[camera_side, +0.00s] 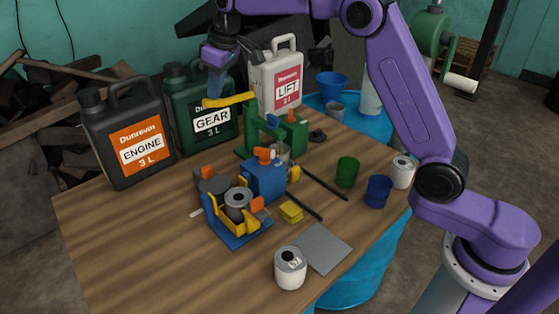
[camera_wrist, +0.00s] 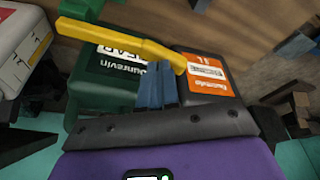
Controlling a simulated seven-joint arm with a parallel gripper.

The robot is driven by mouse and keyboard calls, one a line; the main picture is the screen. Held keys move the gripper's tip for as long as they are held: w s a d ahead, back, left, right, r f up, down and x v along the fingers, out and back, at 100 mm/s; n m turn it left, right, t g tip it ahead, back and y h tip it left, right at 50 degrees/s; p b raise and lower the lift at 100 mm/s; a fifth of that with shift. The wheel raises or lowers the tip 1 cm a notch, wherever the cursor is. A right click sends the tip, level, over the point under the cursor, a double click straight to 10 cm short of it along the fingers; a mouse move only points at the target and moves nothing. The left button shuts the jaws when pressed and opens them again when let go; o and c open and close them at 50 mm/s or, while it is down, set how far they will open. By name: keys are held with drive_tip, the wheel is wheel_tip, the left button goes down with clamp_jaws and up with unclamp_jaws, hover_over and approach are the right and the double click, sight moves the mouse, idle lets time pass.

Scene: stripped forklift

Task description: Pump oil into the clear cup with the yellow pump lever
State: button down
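The yellow pump lever (camera_side: 229,100) sticks out to the left from the top of the green pump stand (camera_side: 249,132). It also shows in the wrist view (camera_wrist: 110,37), with its bent end by my fingertips. My gripper (camera_side: 214,93) points down at the outer end of the lever. Its blue fingers (camera_wrist: 160,70) look closed together with nothing visible between them. Whether they touch the lever is unclear. A small greyish, see-through cup (camera_side: 282,152) appears to stand at the pump, partly hidden behind the blue block. Its contents cannot be made out.
Black ENGINE (camera_side: 127,135), green GEAR (camera_side: 198,120) and white LIFT (camera_side: 275,80) cans line the back edge. A blue and yellow fixture (camera_side: 238,215) stands in front of the pump. Green (camera_side: 347,172) and blue (camera_side: 378,191) cups stand at right. The front left tabletop is clear.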

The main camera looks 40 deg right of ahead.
sight(219, 100)
drive_tip(key=shift+d+f, duration=0.1)
drive_tip(key=shift+f, duration=2.05)
drive_tip(key=shift+r, duration=3.85)
drive_tip(key=shift+f, duration=0.1)
drive_tip(key=shift+f, duration=3.75)
drive_tip(key=shift+r, duration=3.85)
